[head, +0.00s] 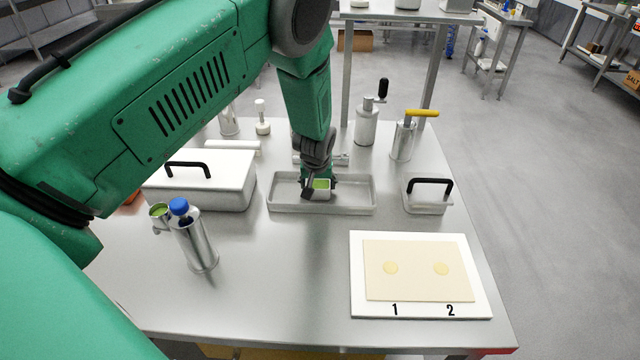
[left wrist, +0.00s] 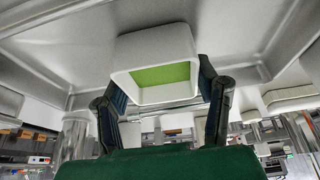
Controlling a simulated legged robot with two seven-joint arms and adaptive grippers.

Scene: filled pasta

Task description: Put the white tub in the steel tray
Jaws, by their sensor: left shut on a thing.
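The white tub (head: 320,190) with green contents is held by my left gripper (head: 319,186), whose fingers are shut on its sides. In the head view the tub is over or in the middle of the steel tray (head: 358,196), a shallow rectangular tray. In the left wrist view the tub (left wrist: 158,52) is between the two dark fingers of the gripper (left wrist: 163,100), with the tray (left wrist: 60,50) around it. I cannot tell whether the tub touches the tray floor. My right gripper does not show.
A white lidded box (head: 205,185) stands left of the tray. A blue-capped bottle (head: 195,235) is in front. A black-handled container (head: 427,196) is to the right. A numbered white board (head: 358,280) with a pasta sheet lies front right. Metal canisters (head: 366,125) stand behind.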

